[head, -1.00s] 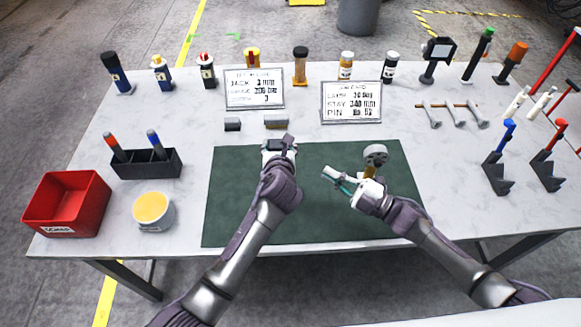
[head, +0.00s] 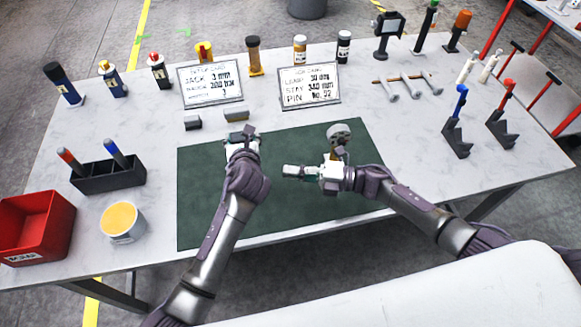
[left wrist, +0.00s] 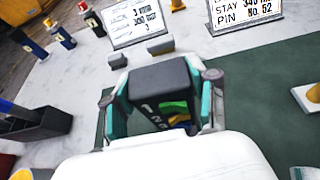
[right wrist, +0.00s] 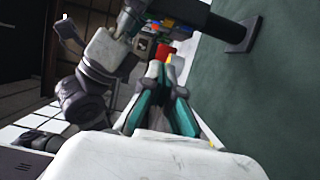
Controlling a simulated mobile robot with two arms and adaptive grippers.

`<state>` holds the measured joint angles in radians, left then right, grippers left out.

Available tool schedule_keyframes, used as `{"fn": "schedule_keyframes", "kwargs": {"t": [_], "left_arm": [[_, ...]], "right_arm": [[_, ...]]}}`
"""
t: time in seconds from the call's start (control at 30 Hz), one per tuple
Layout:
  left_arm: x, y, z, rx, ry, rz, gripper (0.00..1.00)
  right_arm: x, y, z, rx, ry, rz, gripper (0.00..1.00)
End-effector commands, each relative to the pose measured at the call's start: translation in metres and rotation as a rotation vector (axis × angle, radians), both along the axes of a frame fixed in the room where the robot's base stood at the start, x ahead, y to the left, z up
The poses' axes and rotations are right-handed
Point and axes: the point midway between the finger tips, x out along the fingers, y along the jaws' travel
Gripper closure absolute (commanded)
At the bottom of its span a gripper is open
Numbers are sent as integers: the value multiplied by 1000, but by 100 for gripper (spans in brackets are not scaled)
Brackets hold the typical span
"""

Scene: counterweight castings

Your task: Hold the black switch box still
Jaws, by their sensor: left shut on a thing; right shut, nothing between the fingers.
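The black switch box (left wrist: 170,82) is between the teal-padded fingers of my left gripper (left wrist: 163,105) in the left wrist view. White numerals and a green patch show on the box. My left gripper (head: 242,142) is shut on it at the back left part of the green mat (head: 215,205); the hand hides most of the box in the head view. My right gripper (head: 288,171) is shut and empty over the mat, pointing left, to the right of the box and apart from it. Its closed fingers also show in the right wrist view (right wrist: 157,72).
A round-headed grey stand (head: 339,131) rises close behind my right gripper. Two small grey blocks (head: 236,114) and two printed cards (head: 296,86) stand behind the mat. A black pen holder (head: 108,176), yellow-topped tub (head: 122,222) and red bin (head: 35,228) are left. The front mat is clear.

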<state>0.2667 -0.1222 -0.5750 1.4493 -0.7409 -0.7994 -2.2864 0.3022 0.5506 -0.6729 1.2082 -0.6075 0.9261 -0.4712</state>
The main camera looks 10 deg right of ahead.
Motion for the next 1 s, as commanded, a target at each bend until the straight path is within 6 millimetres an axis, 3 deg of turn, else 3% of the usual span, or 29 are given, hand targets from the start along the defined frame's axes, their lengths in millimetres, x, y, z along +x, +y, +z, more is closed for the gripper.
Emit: {"fn": "schedule_keyframes", "kwargs": {"t": [0.33,0.6,1.0], "left_arm": [[0,0,-1,0,2,-1,98],[0,0,-1,-1,2,-1,98],[0,0,-1,0,2,0,98]], "right_arm": [[27,72,1,2,-1,1,100],[57,81,0,0,0,-1,100],[61,83,0,-1,0,0,100]]}}
